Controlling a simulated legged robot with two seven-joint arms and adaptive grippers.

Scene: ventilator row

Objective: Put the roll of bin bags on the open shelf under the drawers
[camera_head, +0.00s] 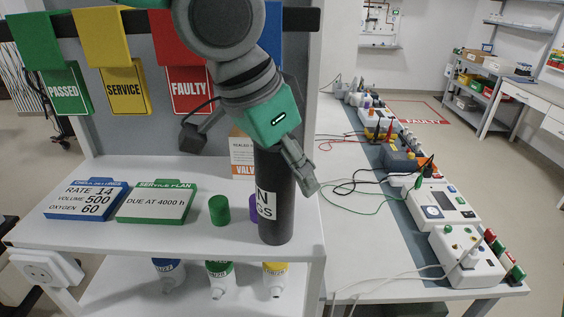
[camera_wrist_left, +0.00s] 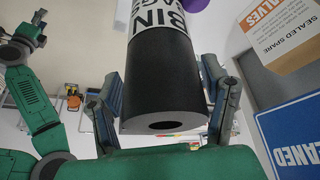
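The roll of bin bags (camera_head: 275,200) is a black cylinder with a white label, standing upright on the white shelf at the left unit in the head view. My left gripper (camera_head: 300,165) is at its upper part, with one finger visible on the right side. In the left wrist view the roll (camera_wrist_left: 165,85) lies between the two spread fingers of the left gripper (camera_wrist_left: 165,110); a firm hold cannot be made out. A green arm of mine shows at the left there, its gripper state unclear. A white desk with drawer fronts (camera_head: 515,95) stands far back right.
A green cylinder (camera_head: 219,210) and a partly hidden purple one stand left of the roll. Blue and green cards (camera_head: 157,203) lie further left, and a valves box (camera_head: 242,160) is behind. Bottles stand below. A bench with devices and cables (camera_head: 440,205) is at the right.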

